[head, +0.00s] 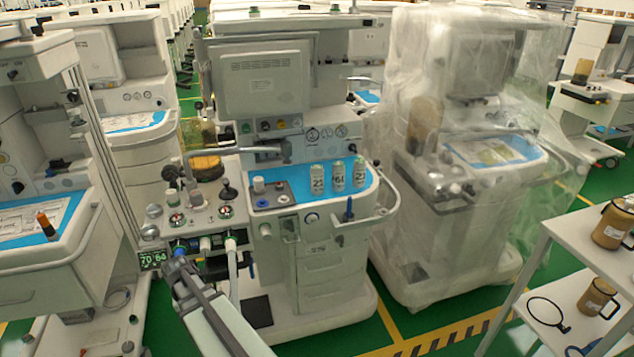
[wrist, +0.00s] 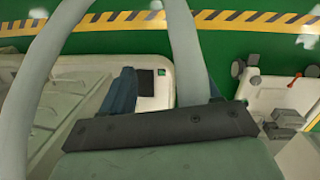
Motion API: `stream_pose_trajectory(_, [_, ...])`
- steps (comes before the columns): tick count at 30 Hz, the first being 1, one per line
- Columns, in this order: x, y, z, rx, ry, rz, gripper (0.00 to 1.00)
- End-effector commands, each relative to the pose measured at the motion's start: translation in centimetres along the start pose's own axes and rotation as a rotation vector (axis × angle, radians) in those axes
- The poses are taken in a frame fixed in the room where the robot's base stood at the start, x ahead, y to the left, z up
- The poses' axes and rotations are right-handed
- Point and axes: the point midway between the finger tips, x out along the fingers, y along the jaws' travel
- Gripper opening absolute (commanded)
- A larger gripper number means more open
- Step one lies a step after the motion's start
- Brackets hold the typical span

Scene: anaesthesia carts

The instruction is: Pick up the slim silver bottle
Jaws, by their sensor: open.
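Three small upright cylindrical bottles stand in a row on the blue work surface of the middle cart in the head view: a left one (head: 317,180), a middle one (head: 338,177) and a right one (head: 359,173). All are pale silver-grey with greenish tops and dark printed marks. I cannot tell which is the slim silver bottle. My gripper (head: 180,266) is at the lower left front of that cart, below and left of the bottles and well apart from them. In the wrist view, my gripper (wrist: 168,92) is open and empty, and no bottle shows.
The middle cart (head: 325,250) has knobs, gauges and hoses close to my gripper. A plastic-draped cart (head: 470,150) stands to its right. A white shelf (head: 565,245) with brown mugs (head: 612,225) is at the far right. Green floor (head: 405,315) lies between.

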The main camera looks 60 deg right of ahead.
Motion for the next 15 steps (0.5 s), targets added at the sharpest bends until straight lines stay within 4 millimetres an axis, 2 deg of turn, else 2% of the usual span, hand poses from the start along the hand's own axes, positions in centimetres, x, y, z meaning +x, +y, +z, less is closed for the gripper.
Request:
stream_pose_trajectory(1, [-1.7, 0.8, -1.3, 0.027, 0.021, -0.005, 0.61])
stream_pose_trajectory(6, [-6.7, 3.3, -4.3, 0.111, 0.077, -0.017, 0.61])
stream_pose_trajectory(15, [-15.5, 8.4, -8.1, 0.255, 0.171, -0.037, 0.61])
